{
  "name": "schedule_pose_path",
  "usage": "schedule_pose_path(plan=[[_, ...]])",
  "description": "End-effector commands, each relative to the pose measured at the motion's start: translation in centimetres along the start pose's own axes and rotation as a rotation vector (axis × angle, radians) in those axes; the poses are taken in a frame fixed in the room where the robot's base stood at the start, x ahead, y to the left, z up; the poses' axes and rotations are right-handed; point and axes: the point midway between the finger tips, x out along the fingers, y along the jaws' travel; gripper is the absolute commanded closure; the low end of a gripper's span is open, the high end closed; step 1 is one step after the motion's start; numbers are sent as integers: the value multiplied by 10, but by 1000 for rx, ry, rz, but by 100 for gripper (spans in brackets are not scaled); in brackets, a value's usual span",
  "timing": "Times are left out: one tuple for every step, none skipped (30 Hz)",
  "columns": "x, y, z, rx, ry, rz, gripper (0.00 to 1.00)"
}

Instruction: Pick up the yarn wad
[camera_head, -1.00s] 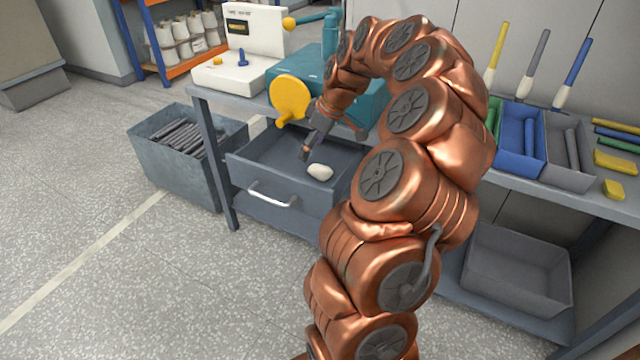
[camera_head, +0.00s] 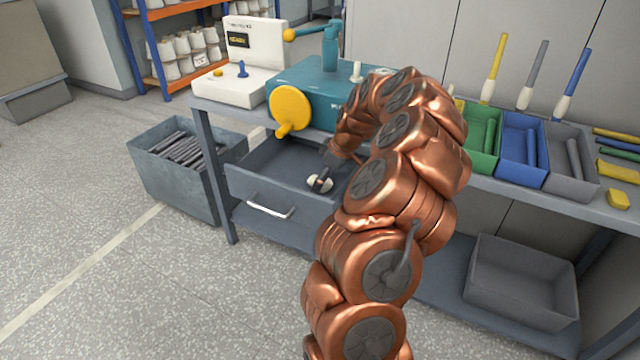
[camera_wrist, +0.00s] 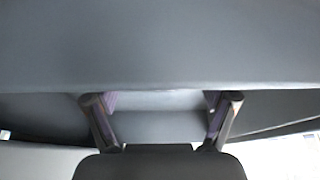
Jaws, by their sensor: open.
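The yarn wad (camera_head: 312,183) is a small off-white lump in the open grey drawer (camera_head: 270,207), near its front wall. My gripper (camera_head: 321,178) reaches down into the drawer at the wad, and a dark finger covers part of it in the head view. In the wrist view my gripper (camera_wrist: 161,103) is open, its two fingers apart. I cannot clearly make out the wad between them there, nor tell whether the fingers touch it. A broad grey surface fills the upper part of that view.
The drawer walls stand close around my gripper. A yellow disc (camera_head: 290,108) on a teal machine (camera_head: 312,77) overhangs the drawer's back. A metal bin (camera_head: 180,180) with dark rods stands left. Coloured trays (camera_head: 522,173) sit on the bench at right.

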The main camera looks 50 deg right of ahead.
Motion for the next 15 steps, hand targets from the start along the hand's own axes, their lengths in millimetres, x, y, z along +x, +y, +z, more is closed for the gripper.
schedule_pose_path(plan=[[5,0,0,0,-1,-1,16],[6,0,0,0,0,-1,16],[7,0,0,0,0,-1,16],[7,0,0,0,0,0,16],[7,0,0,0,0,0,16],[7,0,0,0,0,0,16],[7,0,0,0,1,0,16],[7,0,0,0,1,0,16],[7,0,0,1,1,0,18],[7,0,0,1,1,0,21],[7,0,0,1,0,0,24],[7,0,0,1,0,0,28],[7,0,0,1,0,0,31],[7,0,0,1,0,0,35],[7,0,0,1,0,0,39]])
